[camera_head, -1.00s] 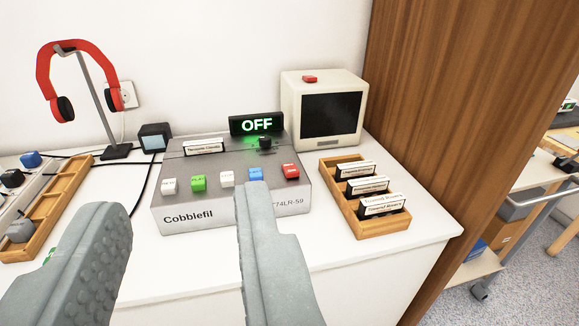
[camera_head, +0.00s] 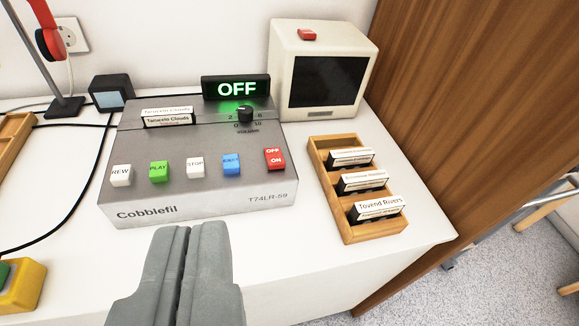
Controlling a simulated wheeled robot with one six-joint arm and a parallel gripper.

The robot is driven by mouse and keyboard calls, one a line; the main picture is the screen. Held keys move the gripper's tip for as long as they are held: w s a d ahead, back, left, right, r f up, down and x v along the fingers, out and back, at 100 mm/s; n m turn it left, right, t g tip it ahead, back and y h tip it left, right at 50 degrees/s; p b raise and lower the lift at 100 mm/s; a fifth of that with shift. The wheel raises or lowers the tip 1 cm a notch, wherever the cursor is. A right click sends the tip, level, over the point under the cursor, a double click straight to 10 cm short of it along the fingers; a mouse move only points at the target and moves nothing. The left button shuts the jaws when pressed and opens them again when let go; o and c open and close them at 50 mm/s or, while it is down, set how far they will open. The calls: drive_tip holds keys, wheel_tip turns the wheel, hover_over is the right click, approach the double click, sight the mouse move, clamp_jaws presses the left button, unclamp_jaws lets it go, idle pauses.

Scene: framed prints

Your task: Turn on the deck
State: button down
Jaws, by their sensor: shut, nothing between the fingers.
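The deck (camera_head: 205,203) is a grey box marked "Cobblefil" and "T74LR-59" on a white table. Its display (camera_head: 236,88) reads OFF in green. Along its front sit a white REW button (camera_head: 121,175), a green PLAY button (camera_head: 160,172), a white STOP button (camera_head: 195,166), a blue button (camera_head: 231,164) and a red OFF/ON switch (camera_head: 275,159). A black volume knob (camera_head: 245,115) and a labelled cassette (camera_head: 168,119) are on top. My gripper (camera_head: 184,232) is shut and empty, in front of the deck's front face and left of the red switch.
A wooden rack (camera_head: 347,224) with several cassettes stands right of the deck. A cream monitor (camera_head: 322,75) with a red button is behind. A small dark cube (camera_head: 112,92) and a red headphone stand (camera_head: 56,70) are at left. A wooden panel (camera_head: 450,110) borders the right.

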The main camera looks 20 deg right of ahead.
drive_tip(key=w+d+f+g, duration=0.3)
drive_tip(key=w+d+f, duration=0.2)
drive_tip(key=w, duration=0.5)
drive_tip(key=w+d+f+g, duration=0.3)
drive_tip(key=w+d+f, duration=0.1)
drive_tip(key=w, duration=0.6)
drive_tip(key=shift+d+f+g+y, duration=0.3)
drive_tip(key=shift+d+f+y, duration=0.05)
drive_tip(key=shift+d+y, duration=0.1)
hover_over(275, 158)
drive_tip(key=s, duration=0.2)
wheel_tip(275, 158, down, 8)
drive_tip(key=shift+s+r, duration=0.1)
drive_tip(key=shift+r, duration=0.15)
wheel_tip(275, 158, down, 3)
drive_tip(key=shift+f, duration=0.1)
drive_tip(key=shift+s+f, duration=0.1)
drive_tip(key=shift+f, duration=0.55)
